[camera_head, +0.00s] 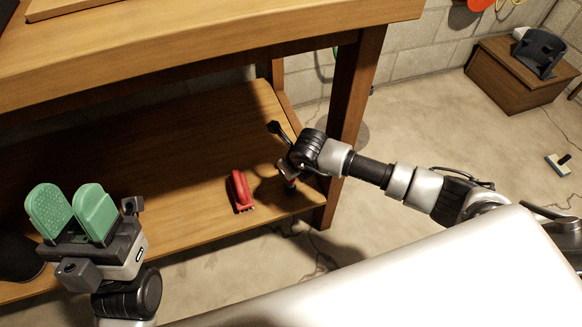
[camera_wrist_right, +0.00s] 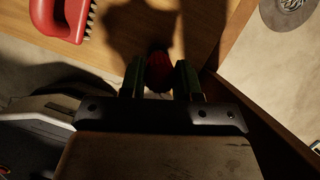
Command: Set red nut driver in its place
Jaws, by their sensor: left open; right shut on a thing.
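My right gripper (camera_wrist_right: 160,80) is shut on the red nut driver, whose ribbed red handle (camera_wrist_right: 159,71) shows between the green fingers in the right wrist view. The rest of the driver is hidden or too dark to make out. In the head view my right gripper (camera_head: 288,178) is over the right end of the wooden lower shelf (camera_head: 180,185), in shadow. I cannot tell how high above the shelf the driver is. My left gripper (camera_head: 72,212) is open and empty at the left, its green pads pointing up.
A red scrub brush (camera_head: 241,190) lies on the shelf just left of my right gripper; it also shows in the right wrist view (camera_wrist_right: 62,20). A table leg (camera_head: 350,110) stands close on the right. The thick tabletop (camera_head: 200,45) overhangs the shelf. The shelf's middle is clear.

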